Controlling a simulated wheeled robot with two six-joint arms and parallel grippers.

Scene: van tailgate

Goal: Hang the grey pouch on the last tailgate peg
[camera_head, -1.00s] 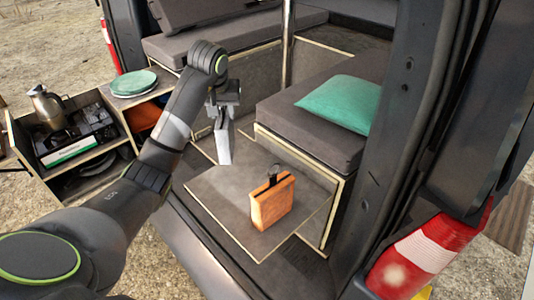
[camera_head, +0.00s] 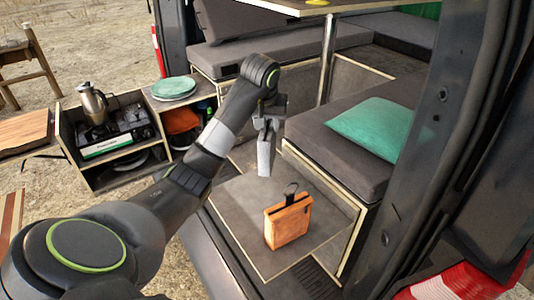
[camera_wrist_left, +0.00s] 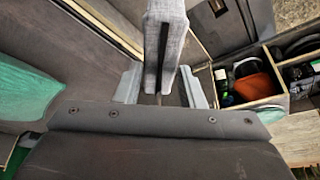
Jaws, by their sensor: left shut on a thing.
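The grey pouch (camera_head: 264,158) hangs upright below my left gripper (camera_head: 268,122), above the far part of the lowered platform and apart from it. My left gripper is shut on it. In the left wrist view the grey pouch (camera_wrist_left: 165,45) shows large with a dark strap down its side, and the two pale fingers of the left gripper (camera_wrist_left: 160,90) stand either side of it. An orange pouch (camera_head: 287,221) with a dark loop on top stands on the platform. I cannot make out any tailgate peg. My right gripper is not in view.
The grey platform (camera_head: 240,205) is bare around the orange pouch. A bench with a green cushion (camera_head: 372,127) is at right, beside the dark van pillar (camera_head: 430,120). A kitchen box with a stove (camera_head: 118,132) and metal jug (camera_head: 93,103) stands at left.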

